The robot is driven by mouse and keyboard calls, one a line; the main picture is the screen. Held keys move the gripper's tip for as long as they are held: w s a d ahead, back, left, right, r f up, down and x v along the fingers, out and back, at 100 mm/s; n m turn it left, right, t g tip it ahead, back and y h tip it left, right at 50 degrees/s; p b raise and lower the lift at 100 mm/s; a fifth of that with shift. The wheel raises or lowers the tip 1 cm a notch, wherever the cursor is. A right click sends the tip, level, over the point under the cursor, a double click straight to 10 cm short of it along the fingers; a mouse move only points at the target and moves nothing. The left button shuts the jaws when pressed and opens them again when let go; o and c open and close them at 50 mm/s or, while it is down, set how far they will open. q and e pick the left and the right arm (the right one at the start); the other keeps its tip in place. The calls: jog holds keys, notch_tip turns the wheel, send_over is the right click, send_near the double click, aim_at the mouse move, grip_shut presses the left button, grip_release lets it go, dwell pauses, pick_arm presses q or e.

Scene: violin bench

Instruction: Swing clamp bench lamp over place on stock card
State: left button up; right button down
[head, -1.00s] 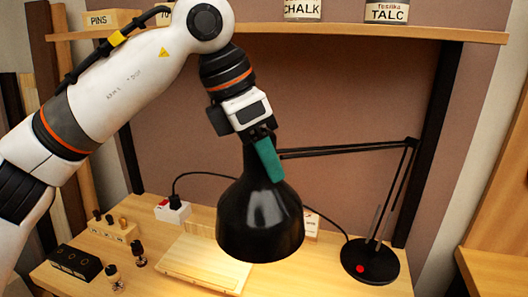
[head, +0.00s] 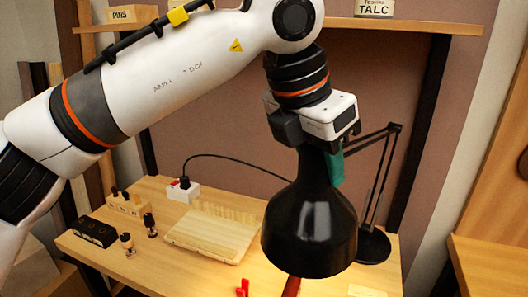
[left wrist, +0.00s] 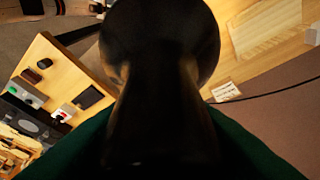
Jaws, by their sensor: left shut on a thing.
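The black bench lamp has a bell-shaped shade (head: 310,232), a thin jointed arm (head: 383,175) and a round base (head: 373,247) at the right of the bench. My left gripper (head: 335,166), with teal fingers, is shut on the narrow top of the shade, which hangs open side down above the bench. The shade fills the middle of the left wrist view (left wrist: 160,60). A pale card-like piece (head: 367,291) shows at the bottom edge of the head view; I cannot tell if it is the stock card. A small white printed piece (left wrist: 226,91) shows in the left wrist view.
A pale wooden board (head: 208,236) lies on the bench, left of the shade. Red pieces (head: 243,289) lie at the front. A shelf (head: 400,27) runs above.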

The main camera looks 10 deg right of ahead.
aim_at(342, 196)
pick_arm(q)
jog(key=shift+s+d, duration=1.15)
jog(key=shift+s, duration=0.05)
jog(key=shift+s+d, duration=0.1)
jog(key=o, duration=1.4)
jog(key=shift+d, duration=0.1)
pick_arm(e)
jog(key=shift+w+a+f, duration=0.2)
jog(key=shift+w+a, duration=0.2)
jog(key=shift+a, duration=0.15)
pick_arm(q)
jog(key=shift+r, duration=0.1)
pick_arm(e)
jog(key=shift+d, duration=0.2)
pick_arm(q)
jog(key=shift+a+r, duration=0.2)
jog(key=shift+r, duration=0.1)
jog(key=v, duration=1.1)
jog(key=shift+s+a+r, duration=0.1)
jog(key=shift+s, duration=0.05)
pick_arm(e)
jog(key=shift+s+d+f, duration=0.1)
jog(key=shift+d+f, duration=0.05)
